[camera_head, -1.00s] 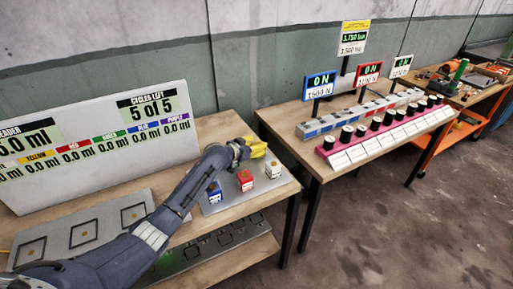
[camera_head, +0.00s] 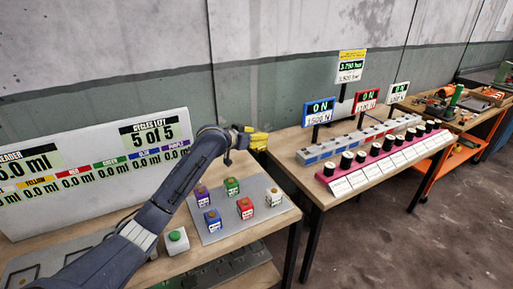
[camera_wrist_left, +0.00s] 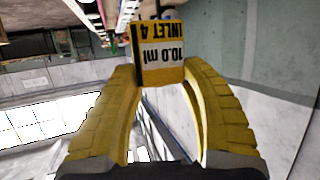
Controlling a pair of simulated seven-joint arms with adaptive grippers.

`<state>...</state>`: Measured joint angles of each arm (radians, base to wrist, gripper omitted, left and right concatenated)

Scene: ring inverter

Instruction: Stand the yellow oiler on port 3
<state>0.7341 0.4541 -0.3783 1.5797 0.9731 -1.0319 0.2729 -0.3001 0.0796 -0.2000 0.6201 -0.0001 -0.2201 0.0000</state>
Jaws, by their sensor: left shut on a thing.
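My left gripper (camera_head: 262,140) is shut on the yellow oiler (camera_head: 255,138), raised above the table at its right end. In the left wrist view the gripper's yellow fingers (camera_wrist_left: 155,85) close on the oiler (camera_wrist_left: 160,50), whose label reads 10.0 ml INLET 4 and looks upside down. The grey port plate (camera_head: 25,270) lies at the lower left, mostly hidden behind my left arm and cut by the picture edge. Port 3 cannot be made out. My right gripper is not in view.
A grey tray (camera_head: 228,229) holds several coloured blocks, among them purple (camera_head: 202,197), green (camera_head: 231,186) and red (camera_head: 245,208). The white display board (camera_head: 95,180) stands behind. A second table (camera_head: 325,205) bears spools and gauges.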

